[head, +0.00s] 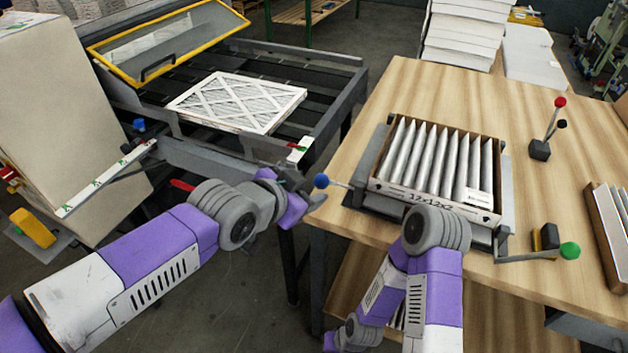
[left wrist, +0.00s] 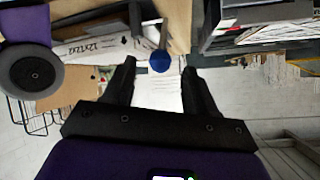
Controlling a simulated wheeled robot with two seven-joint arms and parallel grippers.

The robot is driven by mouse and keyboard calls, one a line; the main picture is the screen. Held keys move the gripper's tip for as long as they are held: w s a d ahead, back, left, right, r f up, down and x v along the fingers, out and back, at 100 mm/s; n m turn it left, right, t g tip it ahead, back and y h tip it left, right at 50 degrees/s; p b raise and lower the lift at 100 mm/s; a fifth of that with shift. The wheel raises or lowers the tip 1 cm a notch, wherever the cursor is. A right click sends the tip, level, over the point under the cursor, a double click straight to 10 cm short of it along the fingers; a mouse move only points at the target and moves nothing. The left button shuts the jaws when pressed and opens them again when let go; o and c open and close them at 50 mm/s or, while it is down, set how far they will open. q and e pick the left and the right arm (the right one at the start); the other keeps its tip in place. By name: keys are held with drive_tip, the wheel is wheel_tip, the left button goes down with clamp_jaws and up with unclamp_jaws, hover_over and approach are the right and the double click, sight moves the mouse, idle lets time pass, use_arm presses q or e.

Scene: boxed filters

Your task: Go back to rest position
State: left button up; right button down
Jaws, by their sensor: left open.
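My left gripper (head: 300,190) is at the table's left edge, beside a blue ball knob (head: 321,181) on a thin rod. In the left wrist view my left gripper (left wrist: 159,68) is open, and the blue knob (left wrist: 160,62) appears between its fingertips; I cannot tell whether they touch. My right arm reaches up from the bottom in front of the filter box, but its gripper does not show. The open cardboard box (head: 430,198) holds several upright pleated filters and sits in a metal fixture (head: 505,195) on the wooden table (head: 540,275).
A flat framed filter (head: 237,102) lies on the dark machine bed (head: 310,130) under a raised yellow-framed cover (head: 168,42). A red-knobbed lever (head: 541,150) and a green-knobbed lever (head: 570,250) stand at the right, near another filter box (head: 606,225).

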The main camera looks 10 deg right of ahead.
use_arm(q)
drive_tip(key=shift+s+a+r, duration=0.2)
drive_tip(key=shift+s+a, duration=0.05)
drive_tip(key=shift+s, duration=0.1)
drive_tip(key=w+a+f+n+g+y+p, duration=0.15)
drive_tip(key=a+f+n, duration=0.25)
drive_tip(key=f, duration=1.1)
drive_tip(key=a+f+n+g+y, duration=0.1)
drive_tip(key=a+f+n+g, duration=0.25)
drive_tip(key=f, duration=1.15)
drive_tip(key=s+a+f+n+g, duration=0.1)
drive_tip(key=s+a+f+n, duration=0.1)
drive_tip(key=s+f, duration=0.3)
drive_tip(key=s+a+f+n+g+y, duration=0.1)
drive_tip(key=s+a+f+n, duration=0.2)
drive_tip(key=s+f, duration=0.3)
drive_tip(key=s+a+f+n, duration=0.2)
drive_tip(key=s+f, duration=0.3)
drive_tip(key=f, duration=0.3)
drive_tip(key=shift+s+a+g, duration=0.35)
drive_tip(key=shift+a+g, duration=0.05)
drive_tip(key=shift+a, duration=0.3)
